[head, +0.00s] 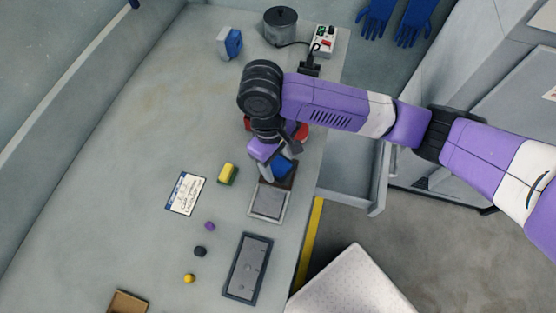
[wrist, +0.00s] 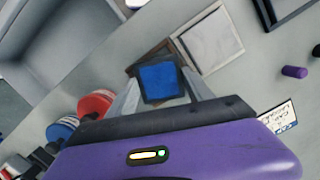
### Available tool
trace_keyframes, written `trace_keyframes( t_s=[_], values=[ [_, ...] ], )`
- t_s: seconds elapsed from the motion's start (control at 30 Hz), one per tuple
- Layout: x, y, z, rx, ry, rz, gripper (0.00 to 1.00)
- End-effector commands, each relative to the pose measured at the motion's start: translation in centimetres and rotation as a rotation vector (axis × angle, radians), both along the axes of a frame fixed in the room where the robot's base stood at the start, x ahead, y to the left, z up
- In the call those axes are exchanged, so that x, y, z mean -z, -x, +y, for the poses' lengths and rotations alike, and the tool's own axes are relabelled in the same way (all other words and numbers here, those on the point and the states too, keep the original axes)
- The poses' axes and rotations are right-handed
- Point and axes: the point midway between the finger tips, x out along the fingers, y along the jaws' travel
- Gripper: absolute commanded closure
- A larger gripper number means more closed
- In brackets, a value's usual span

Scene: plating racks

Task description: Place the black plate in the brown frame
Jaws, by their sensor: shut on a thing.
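My gripper (head: 279,172) points down over the bench and is shut on a square piece with a blue face (head: 282,166) and a dark edge. In the wrist view this blue-faced piece (wrist: 159,79) sits between the two fingers. I cannot tell whether it is the black plate; no other plain black plate is clear. The brown frame (head: 291,180) is right below or behind the held piece and mostly hidden by it. In the wrist view a brown edge of the frame (wrist: 148,57) shows beyond the piece. I cannot tell whether the piece touches the frame.
A light-rimmed frame with a grey plate (head: 252,214) adjoins the brown one. A black frame (head: 227,290) lies nearer. A sponge (head: 228,173), a card (head: 186,193) and small knobs lie left. A red round thing (head: 302,132) stands behind. The bench's right edge is close.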

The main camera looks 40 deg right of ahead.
Motion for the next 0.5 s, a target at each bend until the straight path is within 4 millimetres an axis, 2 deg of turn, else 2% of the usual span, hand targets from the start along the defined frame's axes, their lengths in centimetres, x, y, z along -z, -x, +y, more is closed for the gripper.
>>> trace_keyframes(
  t_s=[0.3, 0.33, 0.43, 0.5],
  values=[
    [0.53, -0.01, 0.0, 0.0, 0.0, -0.001, 1.0],
    [0.52, -0.01, -0.01, 0.0, 0.0, -0.001, 0.38],
    [0.47, -0.01, -0.01, 0.0, 0.0, -0.001, 0.19],
    [0.48, -0.01, -0.01, 0.0, 0.0, -0.001, 0.15]
  ],
)
